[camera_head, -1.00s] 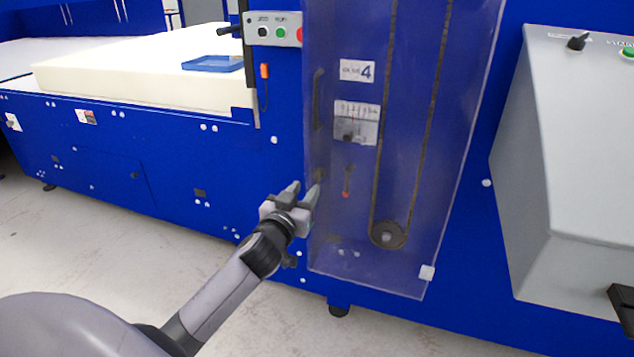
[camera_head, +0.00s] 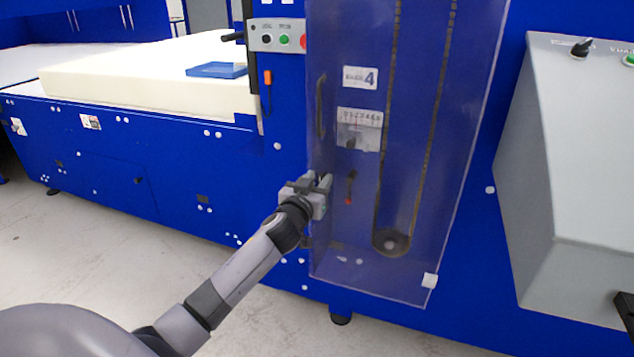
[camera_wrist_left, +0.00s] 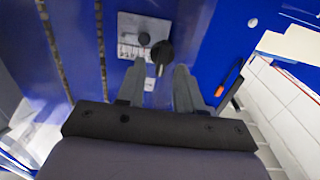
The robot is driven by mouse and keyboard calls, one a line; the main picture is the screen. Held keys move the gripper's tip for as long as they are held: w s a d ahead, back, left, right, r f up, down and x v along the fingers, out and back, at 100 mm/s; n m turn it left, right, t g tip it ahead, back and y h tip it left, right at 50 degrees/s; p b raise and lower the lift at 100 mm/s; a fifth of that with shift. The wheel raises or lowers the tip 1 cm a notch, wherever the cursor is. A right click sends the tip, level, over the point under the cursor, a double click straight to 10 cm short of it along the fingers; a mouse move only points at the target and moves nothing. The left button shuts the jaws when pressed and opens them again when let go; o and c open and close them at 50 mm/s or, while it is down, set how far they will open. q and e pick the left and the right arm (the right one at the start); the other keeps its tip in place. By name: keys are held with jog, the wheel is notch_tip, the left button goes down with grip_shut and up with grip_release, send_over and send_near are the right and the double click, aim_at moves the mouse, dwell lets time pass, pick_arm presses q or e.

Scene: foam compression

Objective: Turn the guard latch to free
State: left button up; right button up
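The guard latch is a dark round knob with a short lever (camera_wrist_left: 162,52), seen in the left wrist view just beyond and between my fingertips. I cannot tell whether the fingers touch it. In the head view my left gripper hides it at the left edge of the clear guard (camera_head: 420,200). My left gripper (camera_head: 322,182) is at that edge, below the guard's dark handle (camera_head: 321,105). In the left wrist view its two fingers (camera_wrist_left: 159,68) are apart, with nothing held between them.
Behind the guard are a belt on a pulley (camera_head: 391,242), a scale plate (camera_head: 359,130) and a red-tipped lever (camera_head: 350,187). A button box (camera_head: 277,36) is above left. A foam block (camera_head: 150,75) carries a blue tray (camera_head: 216,70). A grey console (camera_head: 570,160) stands at right.

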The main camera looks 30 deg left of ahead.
pick_arm(q)
grip_shut()
jog(key=shift+m, duration=0.4)
jog(key=m, duration=0.3)
jog(key=shift+d+m, duration=0.3)
jog(key=shift+w+d+f+m+p, duration=0.15)
jog(key=shift+f+m, duration=0.1)
jog(key=shift+m, duration=2)
jog(key=shift+s+d+f+m+p, duration=0.1)
jog(key=shift+f+m+p, duration=0.1)
jog(key=shift+m, duration=2.1)
jog(key=shift+w+d+f+m+p, duration=0.15)
jog(key=shift+f+m, duration=0.1)
jog(key=shift+m, duration=2)
jog(key=shift+s, duration=0.1)
